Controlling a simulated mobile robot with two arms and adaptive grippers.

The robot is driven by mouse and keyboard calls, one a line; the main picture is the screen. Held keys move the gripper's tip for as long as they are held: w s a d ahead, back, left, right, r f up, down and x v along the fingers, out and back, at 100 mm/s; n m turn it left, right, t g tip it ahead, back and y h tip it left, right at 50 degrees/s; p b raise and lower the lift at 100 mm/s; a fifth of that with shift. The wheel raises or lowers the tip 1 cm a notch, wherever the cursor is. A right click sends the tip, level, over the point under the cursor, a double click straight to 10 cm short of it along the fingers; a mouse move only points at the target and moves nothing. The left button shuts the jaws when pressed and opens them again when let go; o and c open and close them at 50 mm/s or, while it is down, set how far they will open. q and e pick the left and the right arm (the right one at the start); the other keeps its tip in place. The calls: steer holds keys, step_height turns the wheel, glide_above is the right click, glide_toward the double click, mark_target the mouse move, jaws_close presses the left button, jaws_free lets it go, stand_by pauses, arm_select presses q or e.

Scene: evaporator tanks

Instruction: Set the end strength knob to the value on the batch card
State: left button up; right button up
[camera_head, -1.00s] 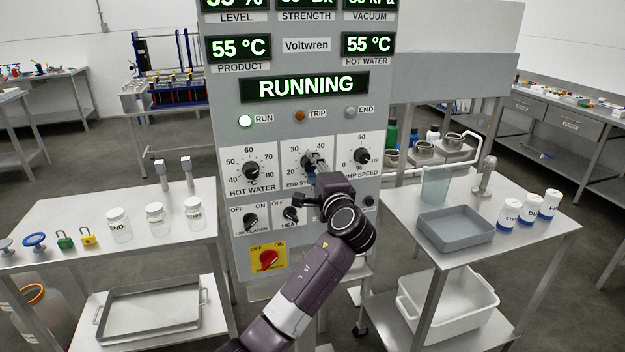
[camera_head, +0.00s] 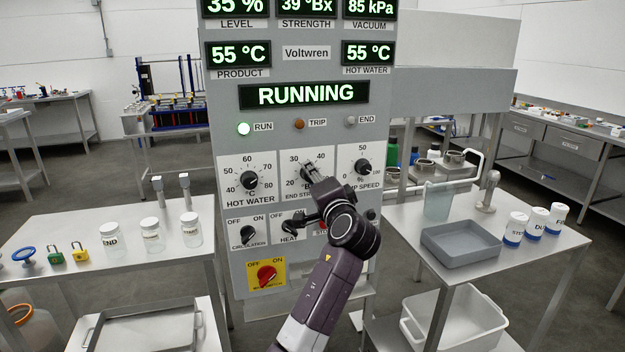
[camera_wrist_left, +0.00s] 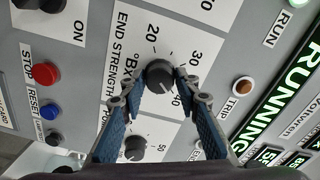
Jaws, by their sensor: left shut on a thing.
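The end strength knob (camera_wrist_left: 160,75) is a round dark knob on the grey panel (camera_head: 225,130), with a scale marked 20, 30 and 40 around it. In the left wrist view its pointer seems to face toward the 40 side, but is hard to read. My left gripper (camera_wrist_left: 160,88) has its blue fingers on either side of the knob and is shut on it. In the head view this gripper (camera_head: 312,174) covers most of the knob. The strength display (camera_head: 306,8) reads 39 °Bx. A card label shows cut off at the wrist view's left edge; its value cannot be read. My right gripper is not in view.
The hot water knob (camera_head: 249,180) and pump speed knob (camera_head: 362,167) flank the gripper. The red stop button (camera_wrist_left: 47,74) and main switch (camera_head: 266,275) are close. Side tables hold jars (camera_head: 152,235) at left and a grey tray (camera_head: 460,258) at right.

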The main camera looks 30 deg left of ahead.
arm_select(q)
steer(key=o, duration=1.2)
steer(key=shift+c, duration=0.2)
steer(key=v, duration=1.2)
